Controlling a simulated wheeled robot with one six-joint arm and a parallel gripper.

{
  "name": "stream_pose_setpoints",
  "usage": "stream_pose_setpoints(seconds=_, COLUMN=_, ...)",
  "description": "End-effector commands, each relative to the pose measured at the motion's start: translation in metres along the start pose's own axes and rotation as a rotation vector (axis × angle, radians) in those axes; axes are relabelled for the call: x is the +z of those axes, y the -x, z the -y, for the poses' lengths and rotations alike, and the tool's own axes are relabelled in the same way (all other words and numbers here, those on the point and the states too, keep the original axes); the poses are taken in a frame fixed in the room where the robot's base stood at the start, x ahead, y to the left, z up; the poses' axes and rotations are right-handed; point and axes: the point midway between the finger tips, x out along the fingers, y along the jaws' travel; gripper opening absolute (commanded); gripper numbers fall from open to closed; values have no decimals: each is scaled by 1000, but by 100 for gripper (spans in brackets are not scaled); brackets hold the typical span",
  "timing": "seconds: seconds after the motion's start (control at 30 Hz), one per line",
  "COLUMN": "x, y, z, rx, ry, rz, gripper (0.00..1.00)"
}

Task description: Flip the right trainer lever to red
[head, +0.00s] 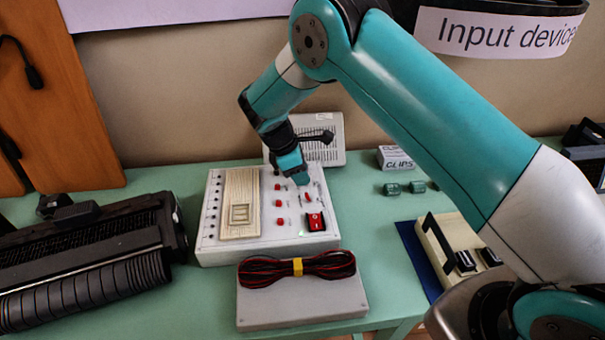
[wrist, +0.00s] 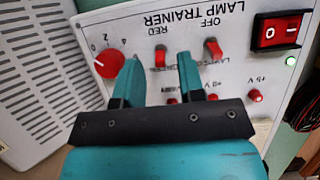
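The lamp trainer is a white panel (head: 255,245) on the green table. The wrist view shows its lettering upside down and two red levers. One lever (wrist: 160,56) stands near the word RED, the other (wrist: 213,49) near the word OFF. My gripper (wrist: 158,62) is open, its two fingers apart, with the lever near RED showing between the tips. I cannot tell whether they touch it. In the head view my gripper (head: 301,178) is low over the panel and hides that lever; the other lever (head: 306,197) shows in front. Which way each lever leans is unclear.
A red dial (wrist: 110,63) sits beside one finger. A red rocker switch (head: 316,222) and several red sockets share the panel. A grey speaker-like box (head: 325,152) stands behind. A grey box (head: 300,303) with coiled cable is in front, a black machine (head: 85,255) left.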

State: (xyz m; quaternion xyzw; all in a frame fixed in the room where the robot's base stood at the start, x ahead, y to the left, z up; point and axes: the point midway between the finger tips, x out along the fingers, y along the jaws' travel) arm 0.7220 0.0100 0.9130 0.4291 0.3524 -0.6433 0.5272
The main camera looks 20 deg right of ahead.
Motion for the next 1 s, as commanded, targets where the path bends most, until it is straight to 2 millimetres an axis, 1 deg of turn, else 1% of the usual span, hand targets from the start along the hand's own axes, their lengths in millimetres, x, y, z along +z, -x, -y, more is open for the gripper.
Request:
stream_pose_setpoints(seconds=0.1, x=0, y=-10, z=0, rx=-1, ry=1, rz=0, gripper=36)
stream_pose_setpoints(seconds=0.2, x=0, y=-14, z=0, rx=0, ry=0, rz=-1, gripper=36)
stream_pose_setpoints(seconds=0.47, x=0, y=-15, z=0, rx=1, ry=0, rz=-1, gripper=36)
stream_pose_setpoints(seconds=0.5, x=0, y=-15, z=0, rx=1, ry=0, rz=-1, gripper=27)
stream_pose_setpoints(seconds=0.57, x=0, y=-15, z=0, rx=1, ry=0, rz=-1, gripper=13)
stream_pose_setpoints(seconds=0.6, x=0, y=-15, z=0, rx=1, ry=0, rz=-1, gripper=4)
stream_pose_setpoints(seconds=0.63, x=0, y=-15, z=0, rx=1, ry=0, rz=-1, gripper=0)
stream_pose_setpoints(seconds=0.87, x=0, y=-15, z=0, rx=2, ry=-1, rz=-7, gripper=0)
stream_pose_setpoints(seconds=1.0, x=2, y=-15, z=0, rx=0, ry=-2, rz=-39, gripper=0)
